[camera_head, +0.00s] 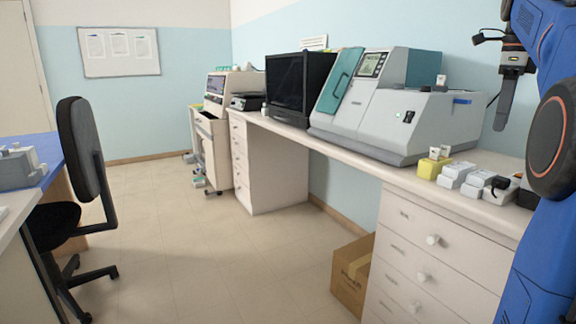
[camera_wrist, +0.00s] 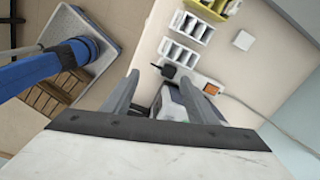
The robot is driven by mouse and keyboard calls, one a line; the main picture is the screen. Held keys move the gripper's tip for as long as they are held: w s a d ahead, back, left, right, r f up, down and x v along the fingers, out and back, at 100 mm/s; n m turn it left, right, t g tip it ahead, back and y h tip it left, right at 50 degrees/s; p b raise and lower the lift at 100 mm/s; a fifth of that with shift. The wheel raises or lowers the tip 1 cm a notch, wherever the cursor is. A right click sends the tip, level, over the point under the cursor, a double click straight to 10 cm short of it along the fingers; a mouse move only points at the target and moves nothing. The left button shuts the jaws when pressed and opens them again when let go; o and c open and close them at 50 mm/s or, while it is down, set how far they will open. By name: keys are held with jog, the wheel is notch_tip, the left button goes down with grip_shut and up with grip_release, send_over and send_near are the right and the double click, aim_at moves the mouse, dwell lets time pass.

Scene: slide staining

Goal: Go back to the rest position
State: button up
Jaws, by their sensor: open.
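My gripper (camera_wrist: 158,92) shows in the wrist view with its two grey fingers apart and nothing between them. In the head view my gripper (camera_head: 503,115) hangs pointing down at the right side, above the right end of the bench (camera_head: 345,150). It is apart from the things on the bench. In the wrist view a grey-and-white device (camera_wrist: 172,103) lies below and partly behind the fingers. My blue arm stands at the right edge of the head view.
A large grey staining machine (camera_head: 385,120) and a dark monitor (camera_head: 287,85) stand on the bench. A yellow rack (camera_head: 428,168) and several white racks (camera_head: 455,172) sit near its front edge. A cardboard box (camera_head: 352,275) and a chair (camera_head: 85,150) stand on the floor, with free floor between.

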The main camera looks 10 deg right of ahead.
jog(key=s+a+f+n+t, duration=0.1)
jog(key=s+a+f+n, duration=0.3)
jog(key=a+f+n, duration=0.45)
jog(key=s+a+f+n+t, duration=0.1)
jog(key=s+a+f+n, duration=0.4)
jog(key=a, duration=0.7)
jog(key=s+a+f+n, duration=0.3)
jog(key=s+f+n, duration=0.1)
jog(key=f, duration=0.4)
jog(key=s+a+f+n+t, duration=0.1)
jog(key=s+a+f+n, duration=0.3)
jog(key=f, duration=0.4)
jog(key=s+a+f+n+t, duration=0.1)
jog(key=s+a+f+n, duration=0.2)
jog(key=f+n, duration=0.3)
jog(key=shift+s+a+f+n, duration=0.35)
jog(key=shift+s+f, duration=0.35)
jog(key=shift+f, duration=0.2)
jog(key=shift+c, duration=0.7)
